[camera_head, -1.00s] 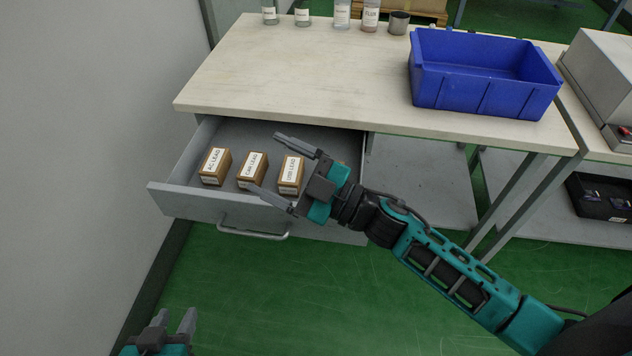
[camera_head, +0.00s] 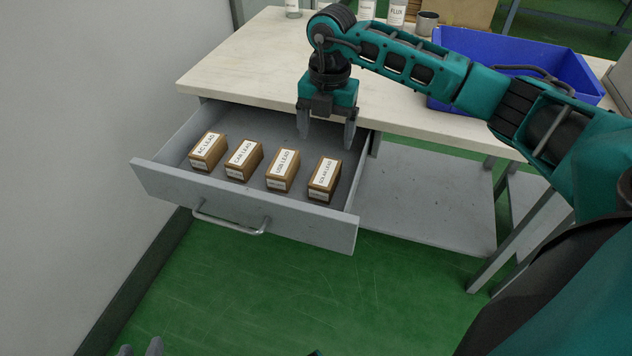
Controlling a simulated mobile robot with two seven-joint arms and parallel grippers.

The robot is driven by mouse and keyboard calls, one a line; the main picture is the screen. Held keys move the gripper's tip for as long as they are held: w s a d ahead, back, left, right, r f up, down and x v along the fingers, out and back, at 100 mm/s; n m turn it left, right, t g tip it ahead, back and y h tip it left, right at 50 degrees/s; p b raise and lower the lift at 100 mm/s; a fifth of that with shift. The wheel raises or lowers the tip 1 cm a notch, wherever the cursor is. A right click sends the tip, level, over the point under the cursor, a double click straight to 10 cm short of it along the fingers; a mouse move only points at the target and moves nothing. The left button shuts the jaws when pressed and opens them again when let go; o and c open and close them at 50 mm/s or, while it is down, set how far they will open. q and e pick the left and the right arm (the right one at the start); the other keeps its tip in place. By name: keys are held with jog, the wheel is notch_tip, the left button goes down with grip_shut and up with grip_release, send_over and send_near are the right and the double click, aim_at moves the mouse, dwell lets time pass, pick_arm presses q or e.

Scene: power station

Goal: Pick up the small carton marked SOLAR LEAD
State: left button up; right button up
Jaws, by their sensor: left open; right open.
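The small carton marked SOLAR LEAD (camera_head: 324,181) is brown with a white label on top. It stands in the open grey drawer (camera_head: 240,203), rightmost in a row of similar cartons. My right gripper (camera_head: 326,138) points down above the drawer, behind and above the SOLAR LEAD carton. It is open and empty, with its fingers apart and not touching the carton. My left gripper (camera_head: 140,348) shows only its fingertips at the bottom left edge, far from the drawer; it is open.
The USB LEAD carton (camera_head: 283,170), CAR LEAD carton (camera_head: 244,160) and AC LEAD carton (camera_head: 208,151) stand left of it. The workbench (camera_head: 240,62) overhangs the drawer's back. A blue bin (camera_head: 480,46) and several jars stand on the bench.

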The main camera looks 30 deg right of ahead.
aim_at(326, 172)
jog(key=f, duration=0.2)
jog(key=f+b, duration=0.1)
jog(key=f, duration=0.4)
jog(key=shift+w+d+f+b, duration=0.1)
jog(key=shift+d+f+b, duration=0.1)
jog(key=shift+d+b, duration=0.1)
notch_tip(326, 172, down, 5)
jog(key=shift+a+f+b, duration=0.15)
jog(key=shift+b, duration=0.65)
jog(key=c, duration=1)
jog(key=shift+c, duration=0.5)
